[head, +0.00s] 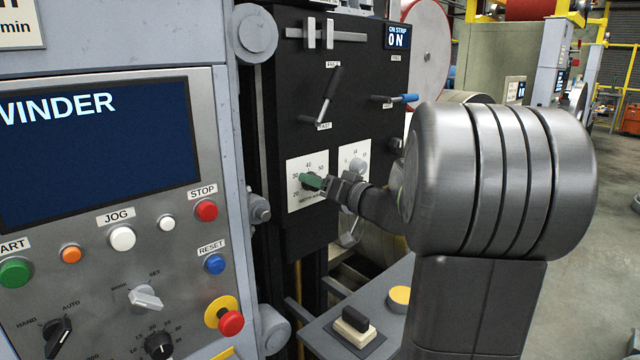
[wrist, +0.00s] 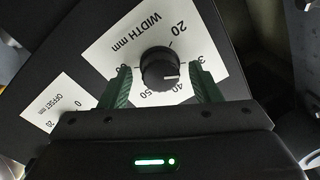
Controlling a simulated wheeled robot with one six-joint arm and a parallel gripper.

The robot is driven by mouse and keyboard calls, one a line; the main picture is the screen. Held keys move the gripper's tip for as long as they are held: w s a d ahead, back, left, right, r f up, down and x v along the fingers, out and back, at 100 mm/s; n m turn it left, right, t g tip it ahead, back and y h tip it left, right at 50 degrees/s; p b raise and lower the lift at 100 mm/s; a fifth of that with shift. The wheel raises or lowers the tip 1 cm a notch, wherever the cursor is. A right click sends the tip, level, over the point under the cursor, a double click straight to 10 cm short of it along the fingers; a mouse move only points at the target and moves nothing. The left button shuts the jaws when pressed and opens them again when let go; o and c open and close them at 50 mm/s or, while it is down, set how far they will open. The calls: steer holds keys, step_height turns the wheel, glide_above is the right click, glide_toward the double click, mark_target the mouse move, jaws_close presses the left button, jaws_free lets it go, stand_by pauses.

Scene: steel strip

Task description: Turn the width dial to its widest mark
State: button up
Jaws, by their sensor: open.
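The width dial (wrist: 160,68) is a round black knob on a white plate marked "WIDTH mm" (wrist: 128,48). The numbers 20, 30, 40 and 50 run around it. Its white pointer line points between 30 and 40. My gripper (wrist: 160,74) has green fingers, one on each side of the knob, with gaps between them and it. In the head view my gripper (head: 311,182) is in front of the width plate (head: 296,163) and hides most of the knob.
The offset plate (wrist: 50,103) is beside the width plate and also shows in the head view (head: 353,157). Above are a black-handled lever (head: 329,90) and a blue-handled lever (head: 403,98). A grey control panel (head: 185,240) with buttons stands at the left.

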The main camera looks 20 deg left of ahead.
steer(key=c, duration=1)
